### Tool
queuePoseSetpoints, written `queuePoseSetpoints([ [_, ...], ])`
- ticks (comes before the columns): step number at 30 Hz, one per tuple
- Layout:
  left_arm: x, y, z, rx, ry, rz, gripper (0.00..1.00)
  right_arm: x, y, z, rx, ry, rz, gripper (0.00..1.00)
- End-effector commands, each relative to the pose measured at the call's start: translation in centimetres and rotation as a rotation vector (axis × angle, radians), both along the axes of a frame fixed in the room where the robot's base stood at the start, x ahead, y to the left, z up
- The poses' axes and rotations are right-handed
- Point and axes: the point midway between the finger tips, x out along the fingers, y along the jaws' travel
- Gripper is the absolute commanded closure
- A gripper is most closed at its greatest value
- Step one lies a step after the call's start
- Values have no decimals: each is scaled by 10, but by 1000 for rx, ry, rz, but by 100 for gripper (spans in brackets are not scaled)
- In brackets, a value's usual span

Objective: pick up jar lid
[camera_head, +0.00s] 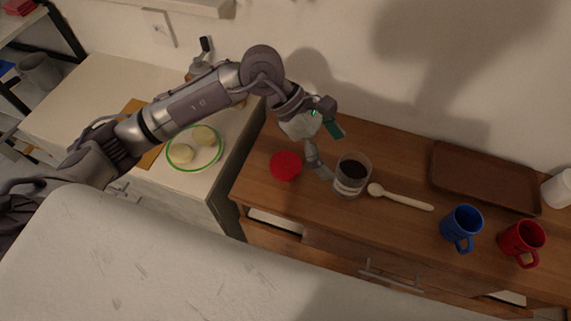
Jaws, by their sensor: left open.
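The jar lid (286,166) is a red disc lying on the left part of the wooden cabinet top. An open glass jar (351,175) with dark contents and a pale label stands to its right. My left gripper (328,152) comes in from the left over the cabinet. It is open and empty, with one finger low between the lid and the jar and the other higher up near the wall side. It does not appear to hold the lid. My right gripper is not in view.
A wooden spoon (402,197) lies right of the jar. A brown tray (484,178), a blue mug (461,226), a red mug (521,242) and a white container (558,189) are farther right. A plate (194,165) with pale round food sits on the left counter (97,84).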

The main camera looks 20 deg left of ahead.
Motion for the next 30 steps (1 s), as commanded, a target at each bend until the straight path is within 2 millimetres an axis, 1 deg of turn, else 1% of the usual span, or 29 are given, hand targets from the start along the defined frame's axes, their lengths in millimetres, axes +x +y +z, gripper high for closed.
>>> queuePoseSetpoints([
  [1, 13, 29, -10, 153, -50, -23, 0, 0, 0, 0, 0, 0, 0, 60],
  [3, 25, 65, -19, 329, -90, -46, 0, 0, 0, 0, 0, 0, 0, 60],
  [6, 37, 103, -22, 500, -118, -58, 0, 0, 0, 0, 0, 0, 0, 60],
  [9, 42, 121, -23, 580, -125, -61, 0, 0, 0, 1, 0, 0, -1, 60],
  [11, 42, 124, -27, 597, -124, -63, 0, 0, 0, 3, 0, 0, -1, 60],
  [14, 41, 121, -43, 598, -120, -64, 0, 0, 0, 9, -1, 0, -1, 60],
  [18, 40, 117, -71, 596, -119, -63, 0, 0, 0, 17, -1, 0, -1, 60],
  [21, 41, 114, -88, 593, -120, -63, 0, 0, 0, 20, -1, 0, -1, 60],
  [24, 41, 112, -100, 593, -122, -61, 0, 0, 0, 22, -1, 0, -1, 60],
  [27, 41, 111, -106, 593, -124, -62, 0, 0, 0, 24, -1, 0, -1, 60],
  [30, 39, 110, -113, 592, -121, -63, 0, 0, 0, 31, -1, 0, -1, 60],
])
